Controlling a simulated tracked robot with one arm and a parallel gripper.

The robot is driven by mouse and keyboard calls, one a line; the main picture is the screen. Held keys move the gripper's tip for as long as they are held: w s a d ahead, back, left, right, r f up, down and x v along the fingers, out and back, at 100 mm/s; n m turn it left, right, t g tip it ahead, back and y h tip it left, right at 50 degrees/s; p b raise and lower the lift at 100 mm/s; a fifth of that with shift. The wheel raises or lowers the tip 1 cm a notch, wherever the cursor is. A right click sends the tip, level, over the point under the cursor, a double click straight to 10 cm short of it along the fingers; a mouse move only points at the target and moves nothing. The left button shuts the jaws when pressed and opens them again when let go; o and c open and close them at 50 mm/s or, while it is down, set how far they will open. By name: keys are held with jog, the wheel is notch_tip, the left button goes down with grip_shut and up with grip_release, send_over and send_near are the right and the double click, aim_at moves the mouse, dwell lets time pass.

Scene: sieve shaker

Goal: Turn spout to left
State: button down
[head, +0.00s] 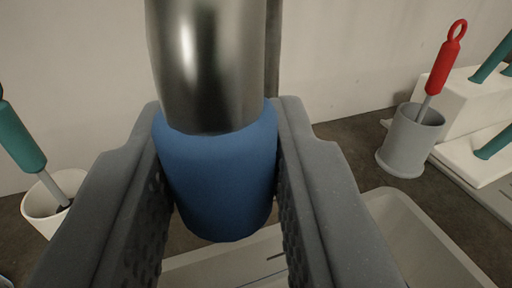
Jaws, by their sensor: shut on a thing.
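A vertical shiny metal spout (208,60) comes down from the top of the head view. A blue sleeve (218,180) fits around its lower end. My gripper (225,215) is shut on the blue sleeve, with one grey finger against its left side and the other against its right. The sleeve's sides are partly hidden by the fingers. The spout's upper end is out of view.
A pale tray (415,240) lies below and to the right. A white cup (42,212) with a teal-handled tool (20,138) stands left. A grey cup (408,140) with a red-handled tool (440,68) stands right, beside a white stepped block (462,110) holding teal-handled tools.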

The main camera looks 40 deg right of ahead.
jog(key=shift+w+a, duration=0.3)
jog(key=shift+w+r, duration=0.1)
dwell(0.3)
jog(key=c, duration=1.2)
grip_release()
jog(key=shift+w, duration=0.1)
jog(key=shift+a, duration=0.1)
jog(key=shift+b+v, duration=0.85)
jog(key=shift+v, duration=6.05)
